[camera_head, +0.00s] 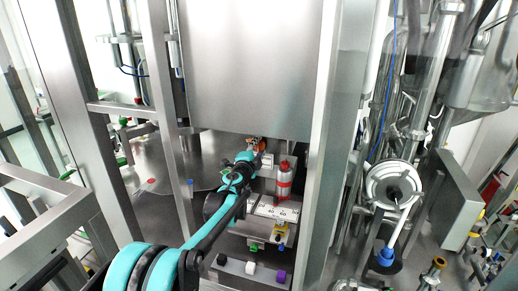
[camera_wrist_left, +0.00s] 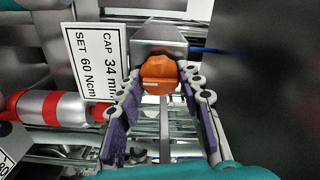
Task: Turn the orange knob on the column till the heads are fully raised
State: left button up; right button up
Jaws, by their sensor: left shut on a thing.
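The orange knob (camera_wrist_left: 158,76) sits at the end of a grey metal block, the column (camera_wrist_left: 157,42), in the left wrist view. A small part of the orange knob (camera_head: 255,142) also shows in the head view, under the large steel panel. My left gripper (camera_wrist_left: 161,84) has its two purple-padded fingers on either side of the knob and is shut on it. In the head view my left gripper (camera_head: 246,164) reaches in at the end of the teal arm and partly hides the knob. The heads cannot be made out clearly. My right gripper is not in view.
A white label plate (camera_wrist_left: 92,68) reading CAP 34 mm, SET 60 Ncm is left of the knob. A red and silver cylinder (camera_head: 284,180) stands right of my gripper. Steel posts (camera_head: 318,120) and the steel panel (camera_head: 250,65) frame a tight opening.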

pick_arm(q)
jog(key=shift+f, duration=0.1)
jog(key=o, duration=1)
jog(key=shift+o, duration=0.8)
jog(key=shift+a, duration=0.1)
jog(key=shift+s, duration=0.1)
jog(key=v, duration=1.2)
